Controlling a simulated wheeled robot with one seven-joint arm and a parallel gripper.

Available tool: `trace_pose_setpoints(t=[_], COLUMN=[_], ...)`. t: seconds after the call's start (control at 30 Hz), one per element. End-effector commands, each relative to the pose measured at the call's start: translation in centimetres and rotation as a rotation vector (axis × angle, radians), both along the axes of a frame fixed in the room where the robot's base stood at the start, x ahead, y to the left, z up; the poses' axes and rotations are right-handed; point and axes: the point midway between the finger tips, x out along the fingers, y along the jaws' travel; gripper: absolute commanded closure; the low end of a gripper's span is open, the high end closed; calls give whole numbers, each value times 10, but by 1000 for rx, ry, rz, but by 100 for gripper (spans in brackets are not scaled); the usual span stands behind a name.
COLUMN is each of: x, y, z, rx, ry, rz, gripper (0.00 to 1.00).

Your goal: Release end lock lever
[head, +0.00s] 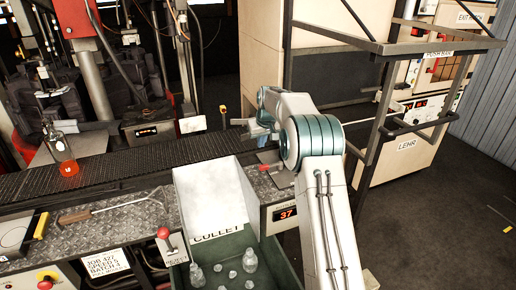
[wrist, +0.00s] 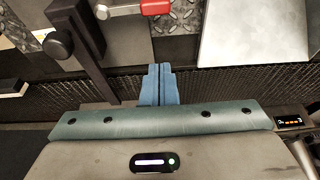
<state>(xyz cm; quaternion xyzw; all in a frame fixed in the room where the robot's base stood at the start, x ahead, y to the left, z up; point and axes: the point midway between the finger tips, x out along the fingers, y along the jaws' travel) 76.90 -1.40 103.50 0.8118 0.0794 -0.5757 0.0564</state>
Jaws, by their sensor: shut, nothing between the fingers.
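A small lever with a red grip (head: 265,168) lies on the tread-plate deck at the conveyor's near edge, right of the cullet chute. My gripper's blue fingers (wrist: 157,68) are shut together and empty. They are over the black mesh conveyor, apart from the red grip in the picture. In the head view my arm hides the fingertips.
A dark bar with a block (wrist: 58,43) stands left of the fingers in the wrist view. The cullet chute (head: 208,195) stands beside the lever. Another red-knobbed lever (head: 163,234) is farther left.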

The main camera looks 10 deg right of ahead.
Motion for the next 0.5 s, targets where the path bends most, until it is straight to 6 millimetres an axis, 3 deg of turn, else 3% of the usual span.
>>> trace_pose_setpoints(t=[0.4, 0.5], x=[26, 18], y=[6, 4], z=[-78, -76], rx=[0, 0], ry=[4, 0], rz=[1, 0], gripper=[100, 100])
